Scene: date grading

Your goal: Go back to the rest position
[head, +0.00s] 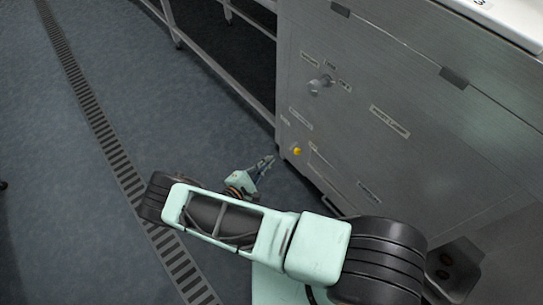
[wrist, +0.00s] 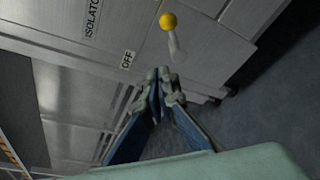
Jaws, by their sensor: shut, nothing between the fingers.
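My gripper (head: 264,167) is at the end of my mint-green arm in the head view, low beside the lower left corner of a grey metal cabinet. In the wrist view my gripper (wrist: 164,78) has its fingertips together with nothing between them. A yellow knob on a pale lever (wrist: 168,22) stands just beyond the fingertips in that view, apart from them. The same yellow knob (head: 297,151) shows on the cabinet front in the head view, a little right of the gripper.
The metal cabinet (head: 420,160) fills the right side, with labels and a round handle (head: 318,84). A label reading OFF (wrist: 128,59) is near the lever. A metal frame (head: 215,62) stands at the back. Open floor (head: 60,200) with a drain grate (head: 100,125) lies left.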

